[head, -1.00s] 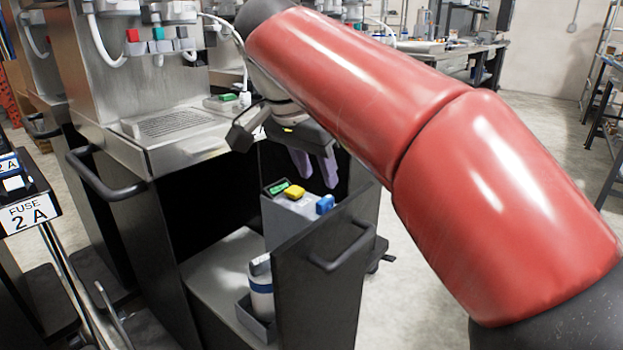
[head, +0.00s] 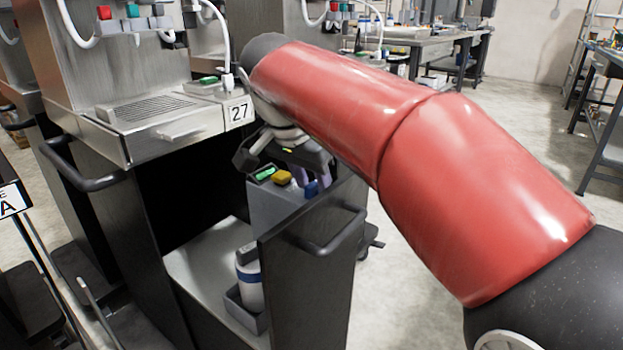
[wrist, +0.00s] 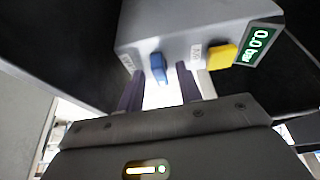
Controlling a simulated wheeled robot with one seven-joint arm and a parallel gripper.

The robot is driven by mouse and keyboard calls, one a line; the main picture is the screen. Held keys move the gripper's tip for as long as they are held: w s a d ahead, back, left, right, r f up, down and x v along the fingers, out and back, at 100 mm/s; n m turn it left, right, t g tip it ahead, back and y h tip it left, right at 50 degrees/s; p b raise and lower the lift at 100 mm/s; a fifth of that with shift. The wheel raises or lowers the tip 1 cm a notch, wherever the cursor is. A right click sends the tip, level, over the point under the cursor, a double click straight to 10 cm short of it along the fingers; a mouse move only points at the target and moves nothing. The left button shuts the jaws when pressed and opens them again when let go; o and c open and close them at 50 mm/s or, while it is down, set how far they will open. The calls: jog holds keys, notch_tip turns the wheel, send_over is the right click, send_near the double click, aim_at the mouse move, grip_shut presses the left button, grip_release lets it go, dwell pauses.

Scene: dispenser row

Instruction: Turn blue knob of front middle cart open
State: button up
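The blue knob (wrist: 158,68) sticks out of the grey box (wrist: 190,32) in the wrist view, next to a yellow knob (wrist: 222,54) and a green-lit display (wrist: 258,42). My gripper (wrist: 159,72) is open, with its two purple fingers at either side of the blue knob. Gaps show between knob and fingers; contact is not visible. The yellow knob (head: 282,178) stays visible there.
A white bottle (head: 249,285) sits in a holder on the cart's lower shelf. A number 27 plate (head: 238,112) is on the counter edge. Open floor lies to the right.

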jog(key=shift+c, duration=0.3)
grip_shut()
jog(key=shift+n, duration=0.3)
jog(key=n, duration=0.1)
jog(key=n+t+y, duration=0.1)
jog(key=n, duration=0.1)
jog(key=shift+d+n+y, duration=0.15)
jog(key=shift+n+y, duration=0.15)
jog(key=n, duration=0.2)
jog(key=n+y, duration=0.1)
jog(key=n, duration=0.1)
jog(key=shift+d+r+n+y+p, duration=0.1)
jog(key=shift+n+y+p, duration=0.2)
jog(key=shift+p, duration=0.1)
jog(key=n+y, duration=0.1)
jog(key=n, duration=0.1)
jog(key=n+p, duration=0.1)
jog(key=n, duration=0.1)
jog(key=shift+d+n+y, duration=0.15)
jog(key=shift+n+y, duration=0.15)
jog(key=shift+y, duration=0.1)
jog(key=shift+n+g+y+p, duration=0.6)
jog(key=shift+n+g, duration=0.2)
jog(key=shift+n, duration=1.4)
